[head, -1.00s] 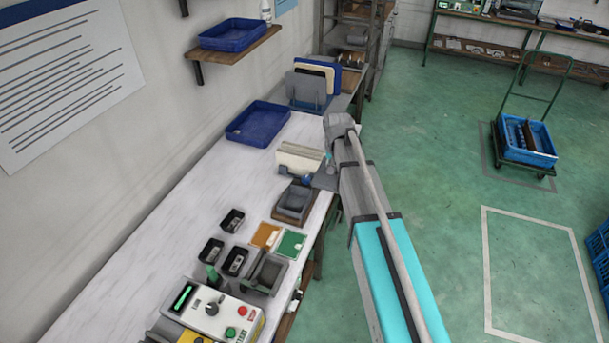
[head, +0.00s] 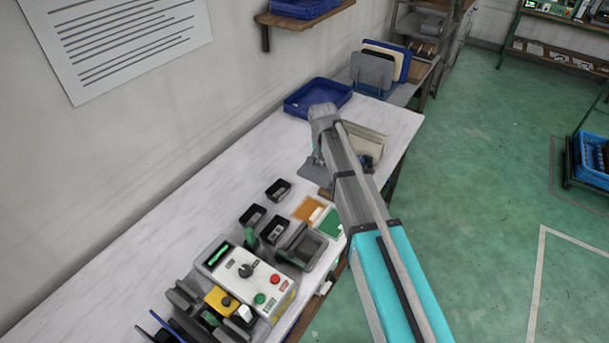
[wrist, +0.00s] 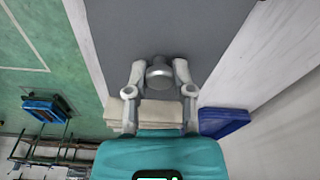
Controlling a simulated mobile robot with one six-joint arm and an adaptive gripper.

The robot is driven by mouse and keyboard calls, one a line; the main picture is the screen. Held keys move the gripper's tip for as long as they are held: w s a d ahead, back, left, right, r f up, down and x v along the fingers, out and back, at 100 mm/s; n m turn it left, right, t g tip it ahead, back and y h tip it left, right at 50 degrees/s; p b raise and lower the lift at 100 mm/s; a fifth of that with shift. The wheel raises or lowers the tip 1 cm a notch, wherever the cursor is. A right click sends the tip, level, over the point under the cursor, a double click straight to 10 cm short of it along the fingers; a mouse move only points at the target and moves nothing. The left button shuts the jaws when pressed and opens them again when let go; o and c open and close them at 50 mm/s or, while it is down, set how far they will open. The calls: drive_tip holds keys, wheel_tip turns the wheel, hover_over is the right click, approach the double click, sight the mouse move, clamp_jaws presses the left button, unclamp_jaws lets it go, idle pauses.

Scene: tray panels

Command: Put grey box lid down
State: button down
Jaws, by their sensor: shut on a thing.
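The grey lid (wrist: 165,28) fills the upper middle of the wrist view as a flat grey plate with a round metal knob. My gripper (wrist: 158,74) is shut on that knob. In the head view the lid (head: 313,174) shows as a grey plate left of my arm, over the bench. My gripper (head: 317,158) is small there and mostly behind my wrist. The grey box is hidden by the lid and arm; only a brown base edge (head: 325,193) shows. I cannot tell whether the lid touches the box.
Black bins (head: 253,216), orange and green cards (head: 308,209) and a control box (head: 247,275) are in front. Bare bench lies to the left.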

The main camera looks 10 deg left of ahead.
drive_tip(key=shift+s+a+f+b, duration=0.1)
drive_tip(key=shift+s+a+f, duration=0.05)
drive_tip(key=shift+a, duration=0.4)
drive_tip(key=shift+s+a+f+b, duration=0.1)
drive_tip(key=shift+s+a+f, duration=0.1)
drive_tip(key=shift+a, duration=0.3)
drive_tip(key=shift+s+a+f+b, duration=0.1)
drive_tip(key=shift+a+f, duration=0.05)
drive_tip(key=shift+a, duration=0.4)
drive_tip(key=w+a+f+b, duration=0.1)
drive_tip(key=w+f+b, duration=0.2)
drive_tip(key=w, duration=0.1)
drive_tip(key=w+a+f+b, duration=0.2)
drive_tip(key=w+f+b, duration=0.1)
drive_tip(key=w, duration=0.1)
drive_tip(key=w+a+f+b, duration=0.2)
drive_tip(key=w+f+b, duration=0.1)
drive_tip(key=w, duration=0.1)
drive_tip(key=shift+a, duration=0.15)
drive_tip(key=shift+w+a+f+b, duration=0.1)
drive_tip(key=shift+w+f+b, duration=0.15)
drive_tip(key=shift+f+b, duration=0.2)
drive_tip(key=shift+w+a+f+b, duration=0.1)
drive_tip(key=shift+w+f+b, duration=0.1)
drive_tip(key=shift+f+b, duration=1.35)
drive_tip(key=shift+f, duration=0.05)
drive_tip(key=shift+f, duration=0.1)
